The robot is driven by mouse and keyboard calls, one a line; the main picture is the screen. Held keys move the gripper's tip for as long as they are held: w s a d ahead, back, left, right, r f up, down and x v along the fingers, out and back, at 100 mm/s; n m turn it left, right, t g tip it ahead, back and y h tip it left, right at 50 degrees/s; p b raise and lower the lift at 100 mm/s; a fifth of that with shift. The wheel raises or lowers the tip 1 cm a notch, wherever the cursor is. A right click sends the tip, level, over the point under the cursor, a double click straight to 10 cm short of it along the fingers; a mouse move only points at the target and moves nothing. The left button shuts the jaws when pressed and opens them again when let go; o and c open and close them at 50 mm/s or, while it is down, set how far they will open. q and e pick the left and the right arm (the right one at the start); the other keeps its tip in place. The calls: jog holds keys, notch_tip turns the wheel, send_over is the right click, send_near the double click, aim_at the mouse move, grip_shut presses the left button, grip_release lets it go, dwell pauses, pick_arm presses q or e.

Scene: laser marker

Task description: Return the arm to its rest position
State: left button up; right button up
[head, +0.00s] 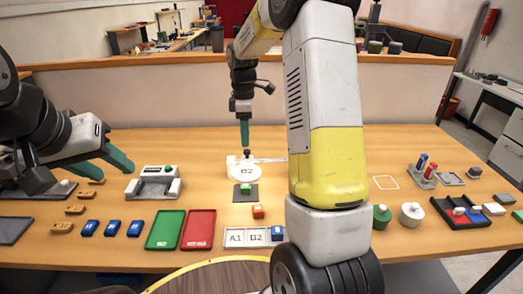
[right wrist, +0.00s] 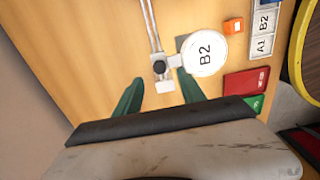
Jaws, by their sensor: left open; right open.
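My right arm (head: 325,120) reaches up across the middle of the head view. Its gripper (head: 244,146) points down just above the white stand with the round B2 disc (head: 250,172). In the right wrist view the teal fingers (right wrist: 160,92) are apart with nothing held between them. The stand's black knob (right wrist: 159,67) and the B2 disc (right wrist: 202,54) lie beyond the fingertips. My left gripper (head: 116,168) is at the left, open and empty, over the table beside a white device (head: 155,188).
An orange block (head: 258,211), label tray (head: 233,238), green tray (head: 165,230) and red tray (head: 199,230) lie in front. A partition (head: 180,94) stands behind. Stamps and a dark tray (head: 446,210) are right.

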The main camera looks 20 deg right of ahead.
jog(key=s+a+r+m+t+y, duration=0.1)
jog(key=s+r+m+t, duration=0.1)
jog(key=s+r+m, duration=0.6)
jog(key=s+a+r+m+t+y, duration=0.1)
jog(key=s+r+m+t, duration=0.1)
jog(key=s+r, duration=0.65)
jog(key=s+f+m+t, duration=0.2)
jog(key=s+f+m, duration=0.1)
jog(key=s, duration=0.8)
jog(key=shift+a+m, duration=0.4)
jog(key=shift+m, duration=0.4)
jog(key=shift+c, duration=0.2)
